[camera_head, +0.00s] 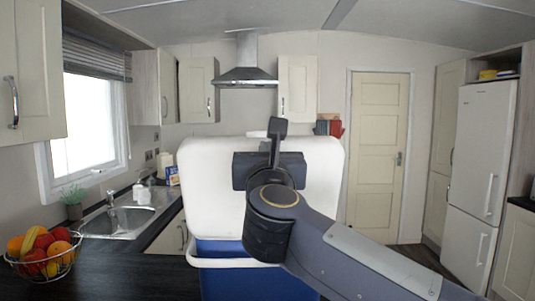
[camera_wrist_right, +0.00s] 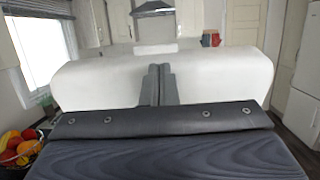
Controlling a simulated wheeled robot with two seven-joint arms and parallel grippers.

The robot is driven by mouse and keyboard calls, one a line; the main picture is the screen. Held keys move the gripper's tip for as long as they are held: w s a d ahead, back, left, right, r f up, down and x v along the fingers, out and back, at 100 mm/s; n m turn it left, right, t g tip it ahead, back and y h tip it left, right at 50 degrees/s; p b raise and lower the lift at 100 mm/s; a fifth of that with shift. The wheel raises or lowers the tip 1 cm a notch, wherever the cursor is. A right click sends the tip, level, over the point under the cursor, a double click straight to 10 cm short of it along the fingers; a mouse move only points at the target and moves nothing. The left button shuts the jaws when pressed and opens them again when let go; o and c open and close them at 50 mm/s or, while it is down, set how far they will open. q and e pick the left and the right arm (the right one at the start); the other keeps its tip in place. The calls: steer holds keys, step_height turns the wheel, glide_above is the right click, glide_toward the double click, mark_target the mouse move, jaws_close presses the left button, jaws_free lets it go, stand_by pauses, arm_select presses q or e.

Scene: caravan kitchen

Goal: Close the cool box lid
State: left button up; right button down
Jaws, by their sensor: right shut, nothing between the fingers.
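The cool box has a blue body (camera_head: 222,284) with a white handle bar (camera_head: 225,263) across its near side. Its white lid (camera_head: 212,185) stands raised, roughly upright, above the body. The lid also fills the middle of the right wrist view (camera_wrist_right: 100,82). My right gripper (camera_head: 278,128) is shut and empty, its fingers pointing up in front of the lid near its top edge. In the right wrist view the two fingers (camera_wrist_right: 160,70) are together against the white lid. I cannot tell whether they touch it. My right arm hides the lid's lower right part and much of the body. My left gripper is not in view.
A dark worktop (camera_head: 125,278) with a wire fruit basket (camera_head: 42,262) lies at the left. A sink (camera_head: 118,220) and a plant (camera_head: 73,203) are behind it. A white fridge (camera_head: 480,165) stands at the right. Floor shows between the cool box and the fridge.

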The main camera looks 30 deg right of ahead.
mark_target(265, 132)
arm_select(q)
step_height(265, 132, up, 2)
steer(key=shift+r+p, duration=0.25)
steer(key=shift+p, duration=0.7)
arm_select(e)
steer(key=x, duration=0.7)
steer(key=shift+s+d, duration=0.1)
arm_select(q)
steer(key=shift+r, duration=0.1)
